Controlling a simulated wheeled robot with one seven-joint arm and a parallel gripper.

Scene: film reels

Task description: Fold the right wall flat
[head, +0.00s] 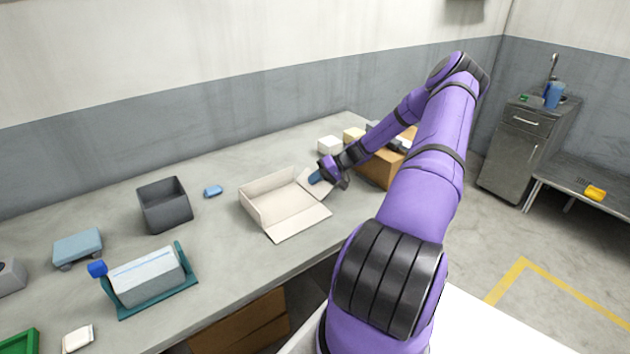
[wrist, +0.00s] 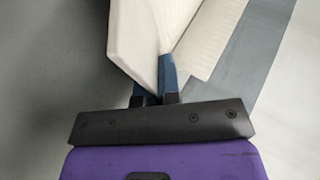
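A cream open box (head: 254,213) lies on the table in the head view. Its left and back walls stand up, and its front wall (head: 296,222) lies folded out flat. Its right wall (head: 317,187) leans outward, partly hidden by my gripper. My gripper (head: 315,177) is at this wall's outer edge. In the wrist view, a cream panel (wrist: 143,45) runs down between my blue fingers (wrist: 155,85). The right finger is in front of it and the left finger is mostly hidden behind it. The fingers are close together and look shut on the wall.
A brown carton (head: 378,170) and small pale boxes (head: 330,145) stand right of and behind my gripper. A dark grey bin (head: 165,205) and a small blue item (head: 213,191) are left of the box. The table's front edge is close to the front flap.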

